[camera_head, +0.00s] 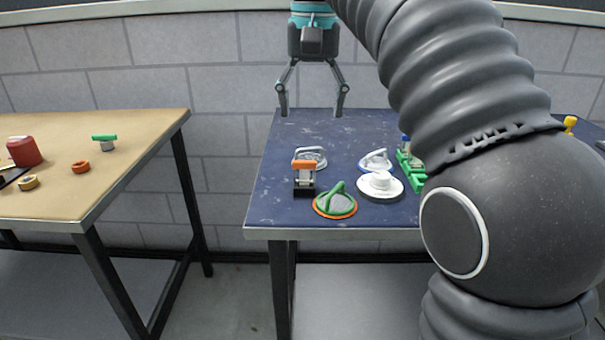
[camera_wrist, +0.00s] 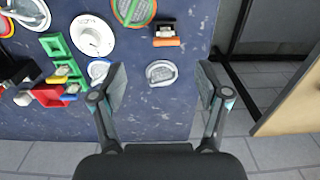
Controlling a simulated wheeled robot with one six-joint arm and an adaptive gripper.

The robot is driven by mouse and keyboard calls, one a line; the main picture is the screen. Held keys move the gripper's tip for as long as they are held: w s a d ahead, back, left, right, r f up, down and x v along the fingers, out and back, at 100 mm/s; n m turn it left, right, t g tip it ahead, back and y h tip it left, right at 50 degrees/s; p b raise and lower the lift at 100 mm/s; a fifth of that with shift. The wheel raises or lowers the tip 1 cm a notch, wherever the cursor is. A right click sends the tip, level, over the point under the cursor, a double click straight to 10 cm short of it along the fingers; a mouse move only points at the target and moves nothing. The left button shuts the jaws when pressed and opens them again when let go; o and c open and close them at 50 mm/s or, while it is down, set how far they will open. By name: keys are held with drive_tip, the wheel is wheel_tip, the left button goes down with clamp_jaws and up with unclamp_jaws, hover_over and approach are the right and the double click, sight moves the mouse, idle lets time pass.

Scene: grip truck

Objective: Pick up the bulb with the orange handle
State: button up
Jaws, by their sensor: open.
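The bulb with the orange handle (camera_head: 304,165) stands upright in a black base near the left front of the blue table (camera_head: 260,215). Its orange handle is on top, with a pale body below. In the wrist view the orange handle (camera_wrist: 166,42) shows near the top, beyond my fingertips. My gripper (camera_head: 311,112) is open and empty, pointing down, high above the table and behind the bulb. In the wrist view my gripper (camera_wrist: 162,84) has its fingers spread wide, with nothing between them but a grey round piece on the table below. It touches nothing.
Close to the bulb are a grey round lid (camera_head: 314,153), a green-handled disc (camera_head: 335,204), a white disc (camera_head: 397,188), a blue-rimmed piece (camera_head: 376,161) and a green frame (camera_head: 417,181). A wooden table (camera_head: 120,140) stands left across a gap. My arm hides the blue table's right side.

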sight(304, 161)
drive_tip(key=f, duration=0.5)
drive_tip(key=a+f, duration=0.1)
drive_tip(key=f, duration=0.1)
drive_tip(key=shift+w+f+b, duration=0.3)
drive_tip(key=shift+f+b, duration=0.1)
drive_tip(key=f, duration=0.4)
drive_tip(key=shift+w+b, duration=0.35)
drive_tip(key=shift+w, duration=0.05)
drive_tip(key=shift+f, duration=0.65)
drive_tip(key=c, duration=1.3)
